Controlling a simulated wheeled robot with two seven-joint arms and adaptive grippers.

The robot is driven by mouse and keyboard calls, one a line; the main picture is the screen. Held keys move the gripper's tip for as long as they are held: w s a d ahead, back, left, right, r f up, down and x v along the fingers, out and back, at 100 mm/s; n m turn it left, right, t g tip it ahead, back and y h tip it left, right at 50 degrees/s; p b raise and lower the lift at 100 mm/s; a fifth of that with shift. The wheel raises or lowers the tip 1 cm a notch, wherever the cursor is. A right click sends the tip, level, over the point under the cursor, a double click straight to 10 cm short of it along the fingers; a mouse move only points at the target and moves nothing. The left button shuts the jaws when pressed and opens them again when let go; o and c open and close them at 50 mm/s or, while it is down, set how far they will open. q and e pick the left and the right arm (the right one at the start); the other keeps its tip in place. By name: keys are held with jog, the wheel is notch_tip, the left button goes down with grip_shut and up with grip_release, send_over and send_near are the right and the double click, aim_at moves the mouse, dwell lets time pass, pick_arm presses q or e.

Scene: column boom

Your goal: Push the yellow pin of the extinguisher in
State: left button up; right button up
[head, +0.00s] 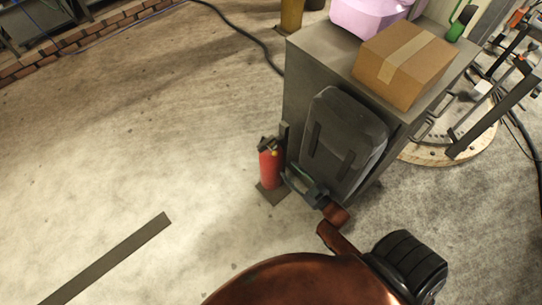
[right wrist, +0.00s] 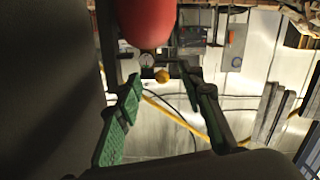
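The red extinguisher (head: 269,169) stands upright on a small dark base beside the grey cabinet in the head view. Its yellow pin (head: 274,153) is a small spot near the top. In the right wrist view the extinguisher's red body (right wrist: 147,20) hangs in from the top edge, with the yellow pin (right wrist: 162,76) below it, next to a round gauge (right wrist: 146,60). My right gripper (right wrist: 168,90) is open and empty, its green-padded fingers spread to either side of the pin's line of view. In the head view this gripper (head: 291,178) is just right of the extinguisher. My left gripper is not in view.
A grey cabinet (head: 317,66) with a dark padded panel (head: 345,140) stands close to the right gripper. A cardboard box (head: 404,64) and a pink bin (head: 365,14) sit on top. A black cable (head: 245,35) runs behind.

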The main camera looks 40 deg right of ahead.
aim_at(275, 153)
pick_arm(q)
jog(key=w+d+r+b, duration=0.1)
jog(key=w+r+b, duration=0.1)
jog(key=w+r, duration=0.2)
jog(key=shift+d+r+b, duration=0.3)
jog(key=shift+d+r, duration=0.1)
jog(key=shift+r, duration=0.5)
pick_arm(e)
jog(key=w+r, duration=0.2)
jog(key=w, duration=0.6)
jog(key=shift+w+a+r+t, duration=0.3)
jog(key=shift+a+r+t, duration=0.1)
jog(key=shift+a, duration=0.05)
jog(key=shift+c, duration=0.6)
grip_shut()
